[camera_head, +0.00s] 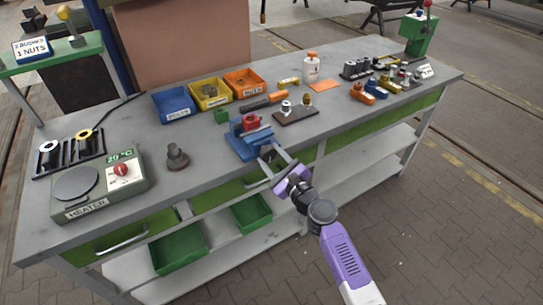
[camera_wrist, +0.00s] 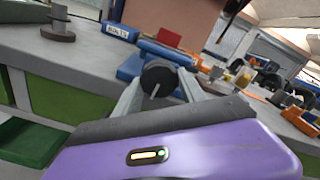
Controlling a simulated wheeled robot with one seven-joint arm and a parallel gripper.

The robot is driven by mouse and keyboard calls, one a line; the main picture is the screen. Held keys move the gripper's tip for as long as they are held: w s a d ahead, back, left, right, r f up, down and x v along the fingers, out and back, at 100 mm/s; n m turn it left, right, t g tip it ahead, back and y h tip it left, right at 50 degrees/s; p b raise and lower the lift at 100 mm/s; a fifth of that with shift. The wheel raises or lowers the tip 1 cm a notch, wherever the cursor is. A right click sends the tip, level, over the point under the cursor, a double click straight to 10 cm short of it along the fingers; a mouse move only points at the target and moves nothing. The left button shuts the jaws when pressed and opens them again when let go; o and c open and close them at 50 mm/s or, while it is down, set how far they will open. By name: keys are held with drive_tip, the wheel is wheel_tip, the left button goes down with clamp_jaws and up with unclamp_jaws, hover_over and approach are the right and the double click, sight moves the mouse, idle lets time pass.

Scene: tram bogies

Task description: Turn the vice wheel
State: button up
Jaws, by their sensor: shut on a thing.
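The blue vice (camera_head: 252,143) is fixed at the front edge of the workbench, with a red part (camera_head: 250,122) in its top. The vice also shows in the wrist view (camera_wrist: 130,68), partly behind my fingers. The dark round vice wheel (camera_wrist: 158,78) faces the wrist camera, with a light line across its lower face. My gripper (camera_wrist: 157,84) reaches to the vice from the front, with one grey finger on each side of the wheel, and is shut on it. In the head view my gripper (camera_head: 272,157) hides the wheel.
Blue, yellow and orange bins (camera_head: 211,95) stand behind the vice. A heater (camera_head: 98,185) and a dark stepped part (camera_head: 177,157) are at left. Tools and small parts (camera_head: 375,82) lie at right. Green bins (camera_head: 180,250) sit on the lower shelf. The floor in front is clear.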

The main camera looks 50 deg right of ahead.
drive_tip(key=shift+f+m, duration=0.1)
drive_tip(key=shift+m, duration=0.5)
drive_tip(key=o, duration=1.4)
drive_tip(key=shift+b+v, duration=0.45)
drive_tip(key=shift+v, duration=3.5)
